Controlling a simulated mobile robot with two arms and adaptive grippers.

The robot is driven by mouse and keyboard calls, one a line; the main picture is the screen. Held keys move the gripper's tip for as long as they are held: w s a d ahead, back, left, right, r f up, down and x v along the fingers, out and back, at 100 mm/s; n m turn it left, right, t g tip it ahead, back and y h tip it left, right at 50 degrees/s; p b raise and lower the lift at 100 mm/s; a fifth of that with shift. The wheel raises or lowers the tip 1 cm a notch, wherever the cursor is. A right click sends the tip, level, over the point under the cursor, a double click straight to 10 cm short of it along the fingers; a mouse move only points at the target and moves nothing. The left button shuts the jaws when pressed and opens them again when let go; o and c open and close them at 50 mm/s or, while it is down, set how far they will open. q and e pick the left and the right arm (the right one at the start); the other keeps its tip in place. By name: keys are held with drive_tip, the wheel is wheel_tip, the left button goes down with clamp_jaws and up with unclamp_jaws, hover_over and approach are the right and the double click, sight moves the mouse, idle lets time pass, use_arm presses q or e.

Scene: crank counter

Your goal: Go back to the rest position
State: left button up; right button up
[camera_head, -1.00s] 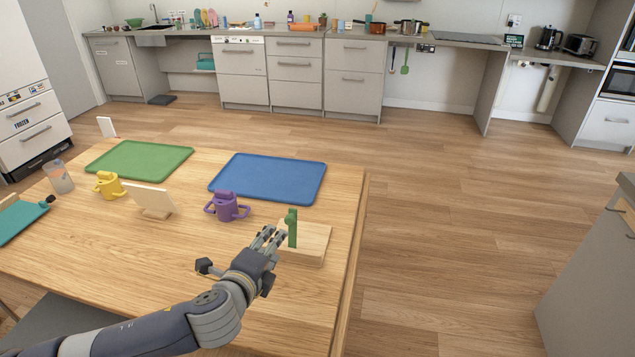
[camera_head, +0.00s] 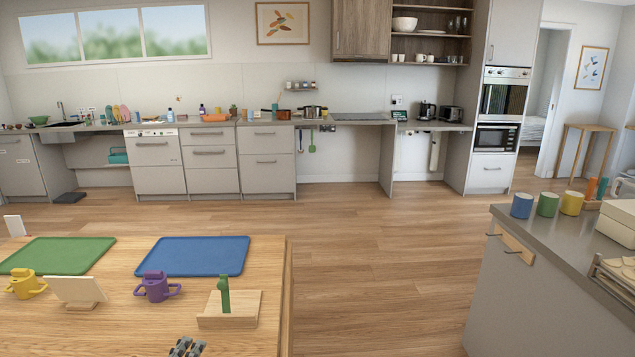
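My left gripper (camera_head: 187,347) shows only by its fingertips at the bottom edge, over the front of the wooden table (camera_head: 265,275). It is below and left of a wooden block with an upright green crank (camera_head: 224,295), and apart from it. The fingertips are cut off by the frame, so I cannot tell whether they are open. My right gripper is not in view.
A grey counter (camera_head: 562,232) with cups stands right. Floor between is clear.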

use_arm(q)
drive_tip(key=s+d+f+n+g+h, duration=0.15)
drive_tip(key=s+f+n+g, duration=0.35)
drive_tip(key=s+f+n, duration=0.6)
drive_tip(key=s+d+f+n+g+y, duration=0.1)
drive_tip(key=s+d+f+n+g, duration=0.35)
drive_tip(key=s, duration=1.15)
wheel_tip(320, 180, down, 26)
drive_tip(key=s+a+n+g, duration=0.1)
drive_tip(key=a+n+g, duration=0.1)
drive_tip(key=n, duration=0.1)
drive_tip(key=s+a+f+g, duration=0.1)
drive_tip(key=s+a+f, duration=0.1)
drive_tip(key=s+f, duration=1.5)
drive_tip(key=shift+s+a, duration=0.35)
drive_tip(key=shift+s, duration=0.05)
drive_tip(key=shift+f+m+g, duration=0.1)
drive_tip(key=shift+m+g, duration=0.15)
